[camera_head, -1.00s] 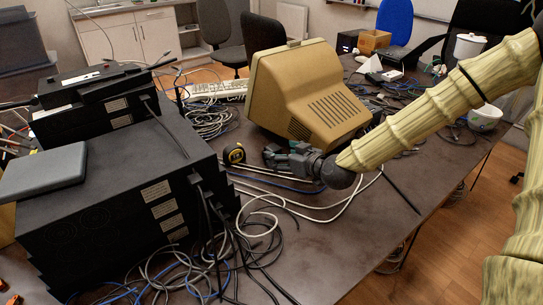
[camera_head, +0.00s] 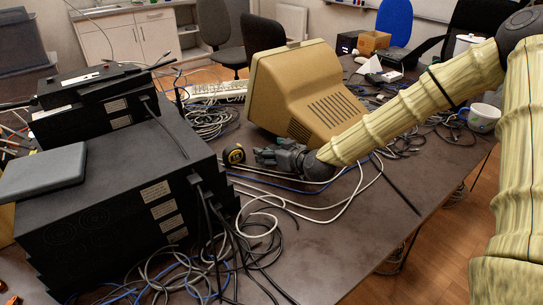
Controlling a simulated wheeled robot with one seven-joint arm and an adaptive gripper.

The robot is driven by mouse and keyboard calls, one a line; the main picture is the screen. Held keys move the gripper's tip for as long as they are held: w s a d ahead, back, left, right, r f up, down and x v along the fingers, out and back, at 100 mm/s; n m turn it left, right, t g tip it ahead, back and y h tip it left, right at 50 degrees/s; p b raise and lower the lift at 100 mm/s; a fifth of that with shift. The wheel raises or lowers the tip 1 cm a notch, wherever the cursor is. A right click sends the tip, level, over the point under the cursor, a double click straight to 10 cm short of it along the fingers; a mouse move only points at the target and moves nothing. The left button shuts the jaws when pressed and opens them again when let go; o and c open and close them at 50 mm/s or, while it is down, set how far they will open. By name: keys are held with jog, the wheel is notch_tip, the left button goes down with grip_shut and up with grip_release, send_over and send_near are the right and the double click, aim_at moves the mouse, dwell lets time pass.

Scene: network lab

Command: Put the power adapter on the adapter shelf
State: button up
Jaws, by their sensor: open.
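My gripper (camera_head: 262,157) is open over the table, just right of a black and yellow tape measure (camera_head: 235,156) and in front of the beige monitor. Its fingers point left, and nothing shows between them. I cannot pick out a power adapter with certainty. A flat grey box (camera_head: 42,174) lies on the left of the large black equipment stack (camera_head: 120,205), and a small black box (camera_head: 95,84) lies on the units behind it. I cannot tell whether either is the adapter. No adapter shelf can be made out clearly.
The beige monitor (camera_head: 300,92) stands close behind my gripper. Loose cables (camera_head: 200,262) lie along the stack's front and right side. The table (camera_head: 350,235) is mostly bare at front right.

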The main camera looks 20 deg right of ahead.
jog(key=c, duration=1.3)
jog(key=shift+r, duration=0.1)
